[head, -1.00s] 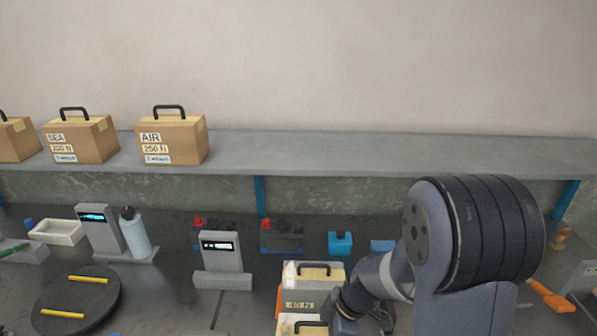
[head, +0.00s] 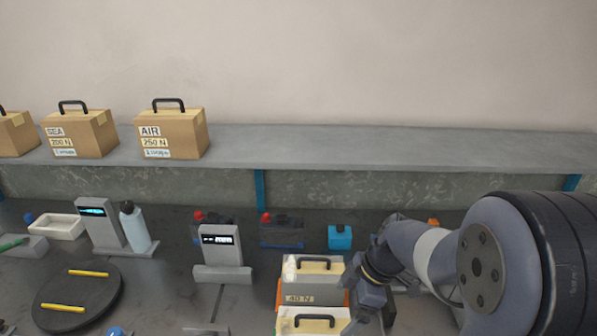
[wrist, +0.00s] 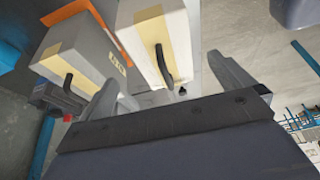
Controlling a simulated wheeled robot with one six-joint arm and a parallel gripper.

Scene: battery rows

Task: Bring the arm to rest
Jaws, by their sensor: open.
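My arm reaches in from the right of the head view, with my gripper (head: 368,308) low in front, just right of two handled boxes. In the wrist view my gripper (wrist: 168,88) shows two grey fingers spread apart, with nothing held between them. The rear box (head: 314,284) is grey and white with a dark handle and a "40 N" label. The front box (head: 312,320) is cream with a dark handle and is cut off by the frame edge. Both boxes also show beyond the fingers in the wrist view. I cannot tell whether a finger touches them.
Cardboard boxes (head: 171,130) with handles stand on the back shelf (head: 400,149). On the bench are a grey display stand (head: 221,251), a blue bottle (head: 135,229), a black disc (head: 60,312) with yellow bars, a red-capped battery (head: 282,231) and a blue block (head: 340,237).

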